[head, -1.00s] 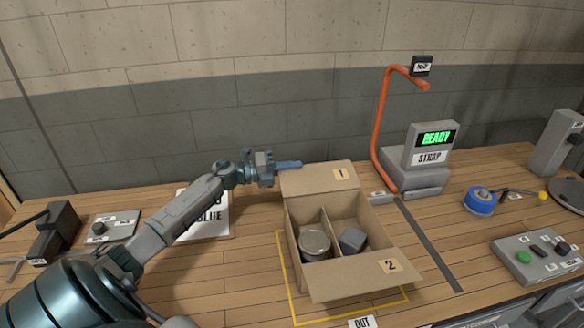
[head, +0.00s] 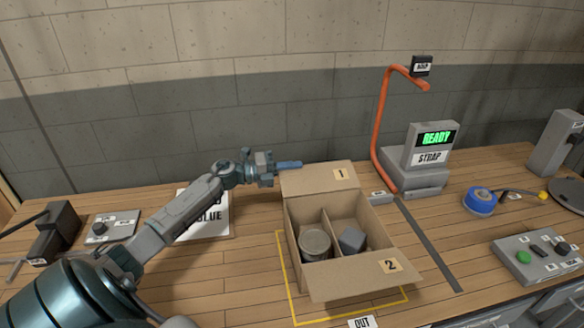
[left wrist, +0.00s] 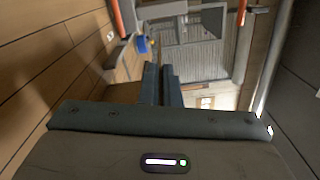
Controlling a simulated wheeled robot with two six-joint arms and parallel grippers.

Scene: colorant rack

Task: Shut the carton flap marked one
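An open cardboard carton (head: 290,230) stands on the bench. Its flap marked 1 (head: 310,180) is at the far side, open and leaning back. Its flap marked 2 (head: 345,280) is open at the near side. My left gripper (head: 300,164) has its blue fingers together, pointing right, at the upper left edge of flap 1. I cannot tell whether they touch it. In the left wrist view the fingers (left wrist: 161,85) lie side by side with nothing visible between them. My right gripper is not in view.
The carton holds a round tin (head: 315,243) and a grey block (head: 352,240) in separate compartments. An orange curved post (head: 379,130) and the strap machine (head: 425,160) stand right of flap 1. A glue sign (head: 215,225) lies under my left arm.

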